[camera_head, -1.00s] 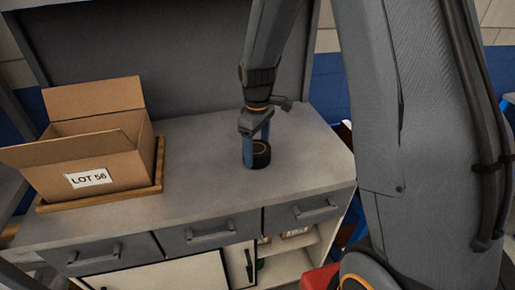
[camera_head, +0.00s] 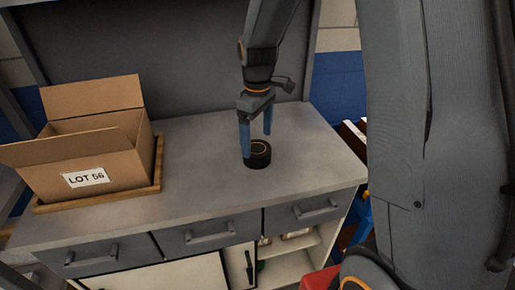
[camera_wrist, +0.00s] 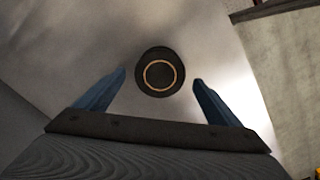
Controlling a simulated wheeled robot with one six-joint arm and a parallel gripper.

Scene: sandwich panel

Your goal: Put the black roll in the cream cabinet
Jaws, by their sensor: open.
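The black roll (camera_head: 257,154) lies flat on the grey worktop, with an orange ring on its top. My gripper (camera_head: 257,147) is open and points down at the roll, its blue fingers at or just above it. In the wrist view the roll (camera_wrist: 160,72) shows beyond and between the two fingertips (camera_wrist: 160,78), with gaps on both sides. The cream cabinet (camera_head: 185,275) is under the worktop, below the grey drawers. Its left part has a cream door front with a dark handle, and its right part shows open shelves. Its lower part is cut off by the frame.
An open cardboard box (camera_head: 85,160) marked LOT 56 stands on a wooden tray (camera_head: 95,197) at the worktop's left. Grey drawers (camera_head: 197,235) with protruding handles line the front. Small items sit on the open shelf. A red object (camera_head: 318,278) is at lower right. The worktop around the roll is clear.

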